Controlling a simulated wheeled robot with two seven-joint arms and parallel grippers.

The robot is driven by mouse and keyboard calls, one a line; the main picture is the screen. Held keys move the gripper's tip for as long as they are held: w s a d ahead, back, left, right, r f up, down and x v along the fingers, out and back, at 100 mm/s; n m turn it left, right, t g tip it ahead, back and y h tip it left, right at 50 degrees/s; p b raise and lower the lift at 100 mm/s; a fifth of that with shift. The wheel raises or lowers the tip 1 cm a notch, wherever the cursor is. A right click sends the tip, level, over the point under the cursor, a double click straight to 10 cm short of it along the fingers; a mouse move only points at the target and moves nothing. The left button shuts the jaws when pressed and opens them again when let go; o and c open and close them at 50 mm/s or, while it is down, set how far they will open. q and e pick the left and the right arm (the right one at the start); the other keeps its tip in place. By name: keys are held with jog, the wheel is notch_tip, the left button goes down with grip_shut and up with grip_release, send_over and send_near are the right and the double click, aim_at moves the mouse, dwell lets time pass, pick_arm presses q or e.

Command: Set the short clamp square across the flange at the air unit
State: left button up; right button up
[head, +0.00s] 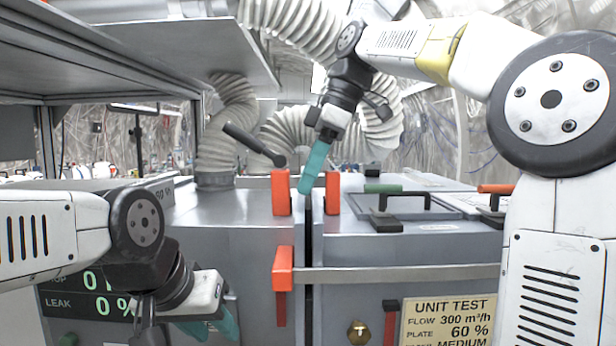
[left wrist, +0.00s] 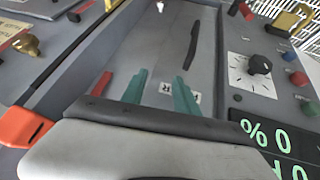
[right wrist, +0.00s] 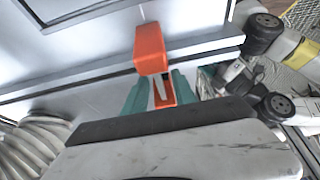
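The short clamp is orange, with one jaw (head: 281,192) left of the dark seam and the other (head: 332,192) right of it. It lies across the flange line between two grey housings; I cannot tell whether it is fully seated. Its middle is hidden behind my right gripper (head: 313,170). In the right wrist view, the teal fingers sit on both sides of the clamp (right wrist: 150,50) and appear shut on it. My left gripper (head: 207,328) hangs low before the left housing; in the left wrist view its fingers (left wrist: 160,92) are apart and empty.
Another orange clamp piece (head: 283,268) sits on the front, left of the seam, with a grey bar (head: 400,273) running right. A black lever (head: 250,145) rises behind the short clamp. A shelf (head: 150,50) overhangs the left; ribbed hoses (head: 232,125) stand behind. A test plate (head: 448,322) is front right.

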jog(key=shift+v, duration=3.9)
